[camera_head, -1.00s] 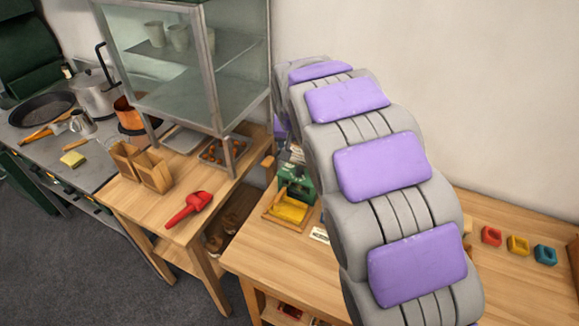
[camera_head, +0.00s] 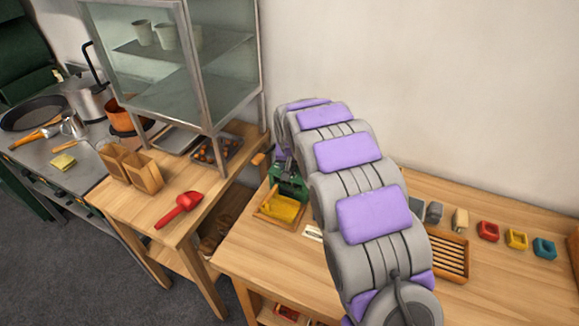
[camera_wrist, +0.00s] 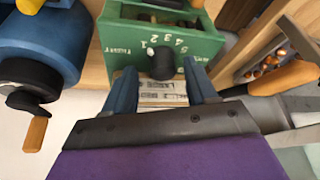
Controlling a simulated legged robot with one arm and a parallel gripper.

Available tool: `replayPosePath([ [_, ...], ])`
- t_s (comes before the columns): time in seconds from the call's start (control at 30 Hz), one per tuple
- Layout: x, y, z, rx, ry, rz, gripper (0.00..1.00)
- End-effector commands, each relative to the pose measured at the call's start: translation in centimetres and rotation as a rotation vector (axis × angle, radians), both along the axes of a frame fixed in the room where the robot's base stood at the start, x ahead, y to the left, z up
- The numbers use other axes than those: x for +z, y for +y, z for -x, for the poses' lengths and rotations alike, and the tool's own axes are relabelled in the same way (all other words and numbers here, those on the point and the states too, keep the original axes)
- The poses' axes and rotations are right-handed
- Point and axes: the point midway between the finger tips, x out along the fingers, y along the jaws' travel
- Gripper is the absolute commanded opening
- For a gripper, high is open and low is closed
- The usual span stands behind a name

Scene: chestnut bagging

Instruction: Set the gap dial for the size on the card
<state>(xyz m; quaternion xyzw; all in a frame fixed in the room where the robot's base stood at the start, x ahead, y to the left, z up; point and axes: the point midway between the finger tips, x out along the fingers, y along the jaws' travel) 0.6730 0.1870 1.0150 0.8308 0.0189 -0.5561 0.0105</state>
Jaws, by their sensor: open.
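The green machine (camera_head: 290,184) stands at the left end of the right-hand table, partly hidden by my arm. In the wrist view the green box (camera_wrist: 190,35) shows white numbers and a dark round gap dial (camera_wrist: 161,64). Where the dial points is too small to tell. My gripper (camera_wrist: 160,72) is open, its two blue fingers on either side of the dial; whether they touch it I cannot tell. A pale card (camera_wrist: 163,90) reading what looks like "LARGE" shows between the fingers. A small white card (camera_head: 313,233) lies on the table. My arm hides the gripper in the head view.
A blue machine (camera_wrist: 45,45) with a crank is close at left in the wrist view. A chestnut tray (camera_wrist: 243,75) is at right. A yellow tray (camera_head: 281,207), slatted rack (camera_head: 450,254) and coloured blocks (camera_head: 517,239) sit on the table. A red scoop (camera_head: 180,208) lies left.

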Motion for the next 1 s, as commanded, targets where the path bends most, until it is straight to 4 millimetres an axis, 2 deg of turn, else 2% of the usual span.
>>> replayPosePath([
  [0.13,-0.8,0.5,-0.3,0.000,-0.001,0.007,0.57],
  [0.4,-1.0,1.0,-0.3,0.001,-0.002,0.012,0.57],
  [0.9,-0.8,0.7,-0.3,0.001,-0.002,0.009,0.10],
  [1.0,-0.8,0.8,-0.3,0.001,-0.002,0.010,0.03],
])
